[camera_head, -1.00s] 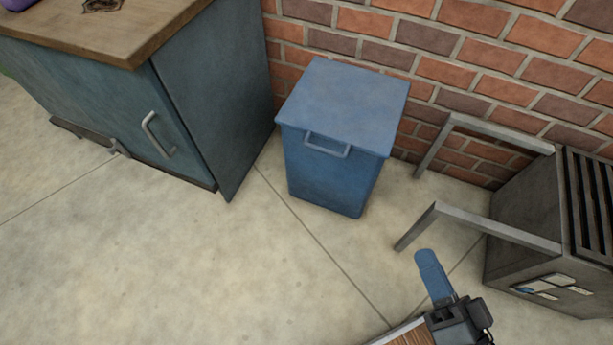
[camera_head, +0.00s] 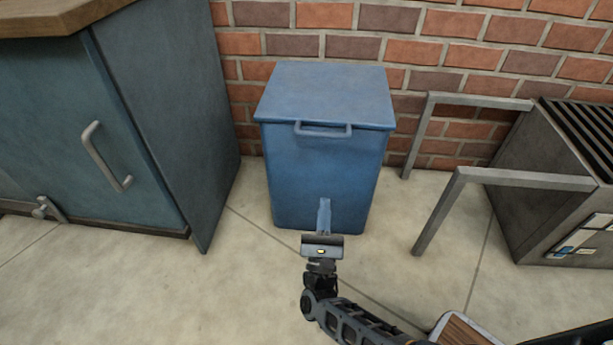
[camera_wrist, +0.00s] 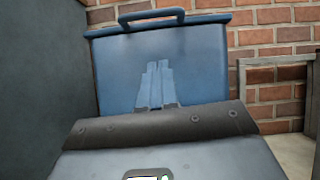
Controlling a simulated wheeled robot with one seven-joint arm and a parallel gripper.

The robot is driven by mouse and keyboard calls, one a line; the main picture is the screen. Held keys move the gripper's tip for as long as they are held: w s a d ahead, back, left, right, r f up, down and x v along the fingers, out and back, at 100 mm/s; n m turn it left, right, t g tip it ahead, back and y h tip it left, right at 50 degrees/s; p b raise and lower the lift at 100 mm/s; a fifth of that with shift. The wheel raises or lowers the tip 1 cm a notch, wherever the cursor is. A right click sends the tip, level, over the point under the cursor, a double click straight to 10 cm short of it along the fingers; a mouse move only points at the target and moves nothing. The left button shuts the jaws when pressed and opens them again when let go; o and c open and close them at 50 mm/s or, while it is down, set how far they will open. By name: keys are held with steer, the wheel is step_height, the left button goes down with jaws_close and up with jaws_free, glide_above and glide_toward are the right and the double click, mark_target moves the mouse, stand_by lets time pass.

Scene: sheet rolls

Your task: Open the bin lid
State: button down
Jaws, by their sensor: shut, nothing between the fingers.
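The blue bin (camera_head: 300,175) stands on the floor against the brick wall, with its flat lid (camera_head: 325,92) shut. A handle (camera_head: 323,131) sticks out from the lid's front edge. In the wrist view the bin (camera_wrist: 205,75) fills the middle and its handle (camera_wrist: 152,15) is at the top. My gripper (camera_head: 324,203) is in front of the bin's lower front, below the handle and apart from it. Its blue fingers (camera_wrist: 156,75) are together with nothing between them. I cannot tell whether the fingertips touch the bin's front.
A teal cabinet (camera_head: 180,120) with a wooden top stands close at the left of the bin. At the right is a grey metal unit (camera_head: 560,170) with two protruding bars (camera_head: 520,180).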

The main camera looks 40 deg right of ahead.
steer(key=w+d+r+m, duration=0.1)
steer(key=w+d+r, duration=0.5)
steer(key=r, duration=0.3)
steer(key=shift+w+d+g+h, duration=0.3)
steer(key=shift+d+h, duration=0.1)
steer(key=shift+d, duration=0.15)
steer(key=shift+r, duration=0.1)
